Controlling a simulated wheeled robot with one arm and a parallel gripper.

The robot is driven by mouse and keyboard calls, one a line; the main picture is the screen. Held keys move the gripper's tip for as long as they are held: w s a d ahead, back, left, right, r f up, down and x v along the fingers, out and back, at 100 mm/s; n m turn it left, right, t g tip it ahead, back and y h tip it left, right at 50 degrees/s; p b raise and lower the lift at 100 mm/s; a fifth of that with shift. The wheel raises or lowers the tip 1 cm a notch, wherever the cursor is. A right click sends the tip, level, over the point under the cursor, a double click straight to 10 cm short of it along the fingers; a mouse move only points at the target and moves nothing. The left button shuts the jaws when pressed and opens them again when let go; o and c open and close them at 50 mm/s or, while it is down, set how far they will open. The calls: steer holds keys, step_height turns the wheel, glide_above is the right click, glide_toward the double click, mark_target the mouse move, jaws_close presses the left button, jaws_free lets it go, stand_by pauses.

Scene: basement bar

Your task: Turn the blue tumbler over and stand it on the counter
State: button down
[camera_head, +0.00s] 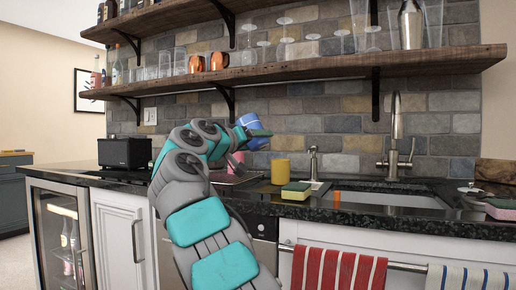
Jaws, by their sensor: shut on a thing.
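The blue tumbler (250,122) is in the air above the dark counter (400,222), well clear of the surface. It looks tilted; which end is its mouth is hard to tell at this size. My gripper (257,132) is shut on it, and my arm comes up from the lower middle of the picture. The wrist and fingers hide part of the tumbler, so the exact grip is hard to see.
A yellow cup (280,172) and a sponge (296,190) stand right of my arm, with a pink cup (235,161) behind it. The sink (385,200) and tap (394,140) lie right. A shelf (300,70) with glasses hangs above. A black toaster (124,153) stands left.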

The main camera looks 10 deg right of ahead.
steer(key=shift+w+f+m, duration=0.15)
steer(key=shift+f+m, duration=0.05)
steer(key=shift+m, duration=0.1)
steer(key=shift+a+r+m, duration=0.1)
steer(key=shift+m, duration=0.2)
steer(key=m, duration=0.2)
steer(key=shift+w+a+m+p, duration=0.1)
steer(key=shift+w+m+p, duration=0.05)
steer(key=shift+m+p, duration=0.2)
steer(key=shift+a, duration=0.1)
steer(key=shift+w+a+m+p, duration=0.1)
steer(key=shift+w+m+p, duration=0.05)
steer(key=shift+m+p, duration=1.05)
steer(key=shift+w+d+f+b, duration=0.1)
steer(key=shift+d+f+b, duration=0.15)
steer(key=shift+f+b, duration=0.5)
steer(key=b, duration=0.6)
glide_above(264, 193)
step_height(264, 193, down, 7)
steer(key=shift+f, duration=0.2)
step_height(264, 193, down, 2)
steer(key=shift+b, duration=0.9)
steer(key=shift+f+b, duration=0.85)
